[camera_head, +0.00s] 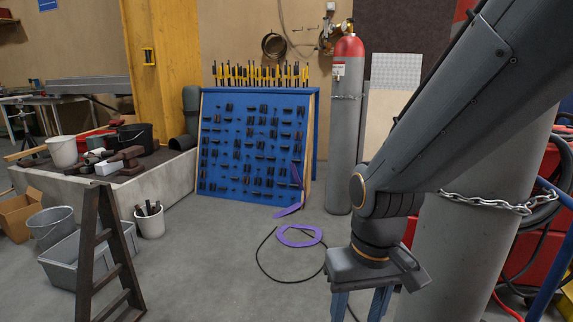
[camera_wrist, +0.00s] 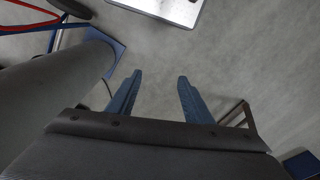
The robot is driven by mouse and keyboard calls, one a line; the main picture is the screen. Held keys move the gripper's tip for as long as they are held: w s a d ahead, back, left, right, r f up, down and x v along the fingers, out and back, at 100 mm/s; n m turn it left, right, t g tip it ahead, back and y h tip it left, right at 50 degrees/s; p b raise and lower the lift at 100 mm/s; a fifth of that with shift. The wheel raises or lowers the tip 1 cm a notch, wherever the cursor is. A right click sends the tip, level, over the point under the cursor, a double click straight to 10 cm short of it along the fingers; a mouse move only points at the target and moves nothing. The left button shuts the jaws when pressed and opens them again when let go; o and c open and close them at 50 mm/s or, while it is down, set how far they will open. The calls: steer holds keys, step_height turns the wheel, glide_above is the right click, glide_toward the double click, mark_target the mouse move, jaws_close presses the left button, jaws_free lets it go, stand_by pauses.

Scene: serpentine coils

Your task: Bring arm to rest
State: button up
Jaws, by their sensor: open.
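My arm reaches down from the upper right in the head view. My gripper (camera_head: 362,304) hangs at its end, pointing down, with its fingertips cut off by the bottom edge. In the wrist view my gripper (camera_wrist: 157,78) shows two blue fingers spread apart. Nothing is between them but bare grey floor below. The gripper is open and empty.
A grey gas cylinder (camera_head: 482,225) with a chain stands close beside my arm. A red-topped cylinder (camera_head: 345,150), a blue rack (camera_head: 210,185), purple pieces (camera_head: 284,235) and a black cable (camera_head: 262,268) lie beyond. A wooden ladder (camera_head: 88,235) stands left. Middle floor is mostly clear.

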steer(key=s+d+r+m+p, duration=0.2)
steer(key=d+r+p, duration=0.5)
steer(key=r+p, duration=0.2)
steer(key=shift+h+p, duration=0.3)
steer(key=shift+p, duration=0.35)
steer(key=shift+d+f, duration=0.1)
steer(key=shift+d, duration=0.05)
stand_by(0.4)
